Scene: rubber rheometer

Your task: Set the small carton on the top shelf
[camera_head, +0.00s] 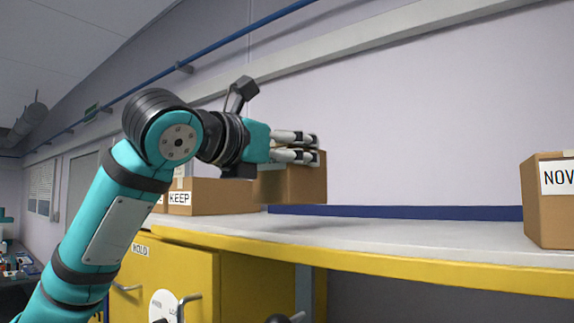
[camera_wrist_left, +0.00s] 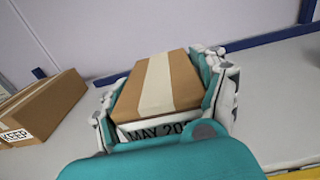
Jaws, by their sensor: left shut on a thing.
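The small carton (camera_head: 300,183) is brown cardboard. In the left wrist view the carton (camera_wrist_left: 160,84) shows a pale tape strip along its top and a label reading "MAY 20", partly covered. My left gripper (camera_head: 298,148) is shut on it, with fingers along both sides. The carton is over the white shelf top (camera_head: 390,232) with the yellow front edge; I cannot tell whether its underside touches the surface.
A carton labelled "KEEP" (camera_head: 215,196) stands to the left of the held carton; it also shows in the left wrist view (camera_wrist_left: 45,108). Another carton (camera_head: 550,215), labelled "NOV", stands at the right. The top between is clear. Yellow cabinet doors (camera_head: 180,275) are below.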

